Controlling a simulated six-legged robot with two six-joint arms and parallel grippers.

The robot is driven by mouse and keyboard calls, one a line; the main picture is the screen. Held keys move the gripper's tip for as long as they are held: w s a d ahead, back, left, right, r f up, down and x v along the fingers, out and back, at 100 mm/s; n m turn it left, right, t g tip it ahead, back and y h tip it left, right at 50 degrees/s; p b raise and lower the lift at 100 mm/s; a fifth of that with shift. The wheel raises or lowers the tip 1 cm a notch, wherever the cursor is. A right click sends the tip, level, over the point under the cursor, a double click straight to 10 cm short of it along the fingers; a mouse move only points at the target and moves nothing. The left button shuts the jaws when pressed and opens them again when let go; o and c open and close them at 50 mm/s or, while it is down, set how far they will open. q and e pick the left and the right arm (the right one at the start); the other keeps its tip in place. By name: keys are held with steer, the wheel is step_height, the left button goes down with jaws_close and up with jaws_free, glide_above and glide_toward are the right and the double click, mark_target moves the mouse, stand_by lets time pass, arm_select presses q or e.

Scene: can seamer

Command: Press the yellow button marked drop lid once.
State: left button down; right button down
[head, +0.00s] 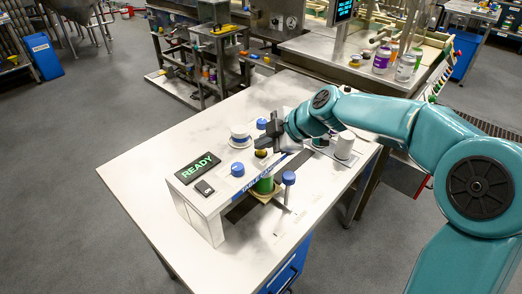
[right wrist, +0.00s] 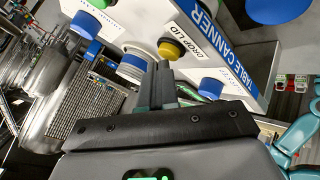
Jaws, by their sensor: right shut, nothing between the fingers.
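The yellow button (right wrist: 170,49) sits beside a label reading DROP LID on the white canner panel in the right wrist view. In the head view the yellow button (head: 261,153) shows small below my right gripper (head: 268,143). My right gripper is shut and empty, pointing down at the panel. The canner (head: 204,210) carries a lit READY display (head: 198,168). My left gripper is not in view.
A white, blue-rimmed part (right wrist: 132,66) is left of the fingertips. The table's left side (head: 140,172) is clear.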

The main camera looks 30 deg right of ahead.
mark_target(264, 152)
steer(key=shift+f+b, duration=0.25)
steer(key=shift+b, duration=0.1)
steer(key=shift+r, duration=0.1)
stand_by(0.5)
steer(key=shift+r+p, duration=0.35)
steer(key=shift+r, duration=0.45)
steer(key=shift+r+p, duration=1.35)
steer(key=shift+r, duration=1.15)
